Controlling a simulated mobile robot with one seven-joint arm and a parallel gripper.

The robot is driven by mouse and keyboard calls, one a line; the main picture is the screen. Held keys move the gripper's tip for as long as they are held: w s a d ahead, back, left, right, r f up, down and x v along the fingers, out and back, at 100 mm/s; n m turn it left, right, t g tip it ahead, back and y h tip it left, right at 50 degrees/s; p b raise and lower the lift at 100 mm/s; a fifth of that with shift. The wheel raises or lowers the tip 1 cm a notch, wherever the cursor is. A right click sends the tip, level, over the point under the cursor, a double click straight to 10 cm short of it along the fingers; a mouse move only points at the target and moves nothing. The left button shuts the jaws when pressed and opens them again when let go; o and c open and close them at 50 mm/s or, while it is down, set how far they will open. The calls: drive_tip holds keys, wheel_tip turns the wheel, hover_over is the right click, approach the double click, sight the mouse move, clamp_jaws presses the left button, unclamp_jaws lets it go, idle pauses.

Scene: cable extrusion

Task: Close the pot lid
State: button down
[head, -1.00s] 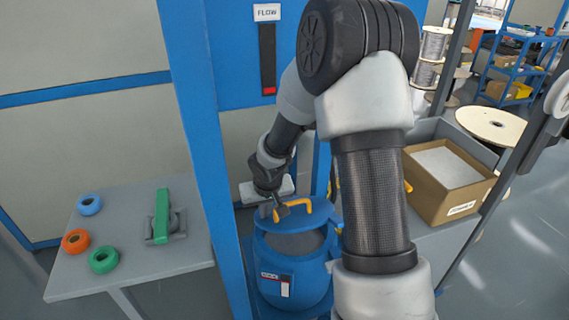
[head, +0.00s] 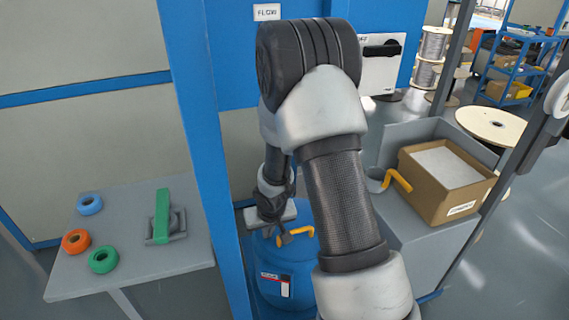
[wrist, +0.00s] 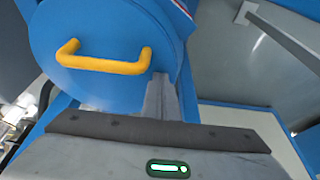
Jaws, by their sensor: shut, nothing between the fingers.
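The blue pot (head: 290,275) stands on the floor beside a blue post, partly hidden by my arm. Its round blue lid (head: 300,246) lies over the top, and no dark opening shows. The lid carries a yellow-orange handle (head: 297,233). In the wrist view, the lid (wrist: 105,85) fills the upper left, with its handle (wrist: 103,62) facing the camera. My gripper (head: 283,240) is shut and empty at the lid beside the handle, not around it. Its fingertips (wrist: 160,82) appear at the lid's edge; whether they touch it is unclear.
A grey table (head: 130,265) at left holds several tape rolls and a green-handled tool (head: 162,215). At right, a grey bench (head: 415,235) carries a cardboard box (head: 440,195) and a container with an orange handle (head: 398,181). The blue post (head: 215,190) stands close to the pot.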

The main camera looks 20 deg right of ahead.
idle(0.3)
wheel_tip(320, 180, up, 9)
drive_tip(key=p, duration=0.7)
idle(0.3)
drive_tip(key=s+d+r+t+h, duration=0.1)
drive_tip(key=s+r, duration=0.2)
drive_tip(key=r, duration=0.7)
drive_tip(key=s+d+r, duration=0.2)
drive_tip(key=s+r, duration=0.2)
drive_tip(key=r, duration=0.7)
drive_tip(key=s+a+r+y, duration=0.1)
drive_tip(key=s+a+r, duration=0.1)
drive_tip(key=s+r, duration=0.45)
drive_tip(key=s+a+r, duration=0.1)
drive_tip(key=s+r, duration=0.3)
drive_tip(key=s, duration=0.6)
wheel_tip(320, 180, up, 21)
drive_tip(key=p, duration=2.1)
drive_tip(key=shift+s+t, duration=0.25)
drive_tip(key=shift+t, duration=0.05)
